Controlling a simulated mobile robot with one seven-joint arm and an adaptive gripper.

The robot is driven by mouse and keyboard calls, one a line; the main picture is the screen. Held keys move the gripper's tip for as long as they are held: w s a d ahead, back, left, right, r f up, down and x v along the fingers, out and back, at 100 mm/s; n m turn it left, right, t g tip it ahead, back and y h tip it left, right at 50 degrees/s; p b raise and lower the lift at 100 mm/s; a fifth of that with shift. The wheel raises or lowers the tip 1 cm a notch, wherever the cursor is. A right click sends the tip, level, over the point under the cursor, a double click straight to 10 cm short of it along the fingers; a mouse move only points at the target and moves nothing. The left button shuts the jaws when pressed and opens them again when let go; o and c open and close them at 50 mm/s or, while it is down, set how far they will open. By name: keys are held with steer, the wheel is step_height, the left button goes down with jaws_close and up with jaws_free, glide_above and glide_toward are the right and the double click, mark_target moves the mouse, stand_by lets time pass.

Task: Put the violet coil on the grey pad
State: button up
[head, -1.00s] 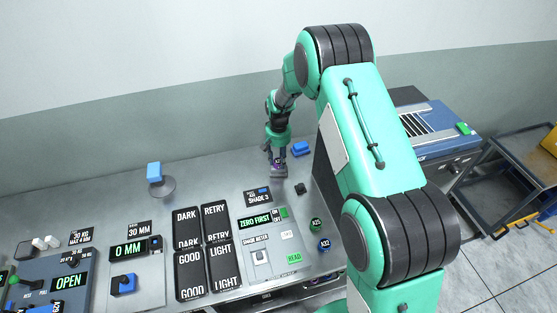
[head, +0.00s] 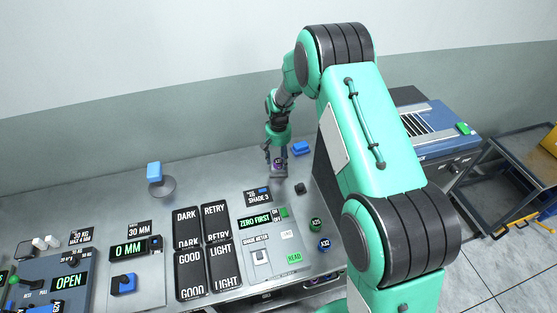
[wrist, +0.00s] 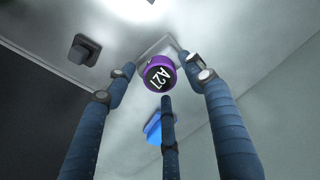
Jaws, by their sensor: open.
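The violet coil (wrist: 160,73), marked A21, shows end-on in the wrist view, between the tips of my gripper (wrist: 162,84). The fingers are spread around it with visible gaps. In the head view the coil (head: 278,164) is small, under my gripper (head: 277,161), at the back of the bench. The grey pad (head: 279,177) is a small grey patch just below it. In the wrist view a thin pale rim (wrist: 165,41) shows behind the coil. The coil appears to sit on the pad, but the contact is hidden.
A blue block (head: 301,148) lies behind and right of my gripper, and a small black knob (head: 300,188) is in front. Two dark coils, A25 (head: 315,224) and A32 (head: 324,244), stand near the front right. The shade meter panel (head: 262,240) lies in front. The back left bench is mostly clear.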

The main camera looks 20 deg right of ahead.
step_height(320, 180, up, 12)
steer(key=shift+f, duration=0.15)
stand_by(0.4)
stand_by(0.5)
step_height(320, 180, up, 15)
steer(key=t, duration=0.1)
glide_above(279, 161)
steer(key=s, duration=0.8)
steer(key=s+a+r+n+t, duration=0.1)
steer(key=s+a+r+t, duration=0.1)
steer(key=s+r, duration=0.85)
steer(key=s+r+t, duration=0.1)
steer(key=s+r, duration=0.2)
steer(key=s, duration=1)
steer(key=s+r+n+t, duration=0.1)
steer(key=s+r, duration=0.2)
steer(key=s, duration=1)
steer(key=shift+s+a+t, duration=0.15)
steer(key=shift+s+t, duration=0.15)
steer(key=shift+s, duration=0.1)
steer(key=shift+f, duration=0.15)
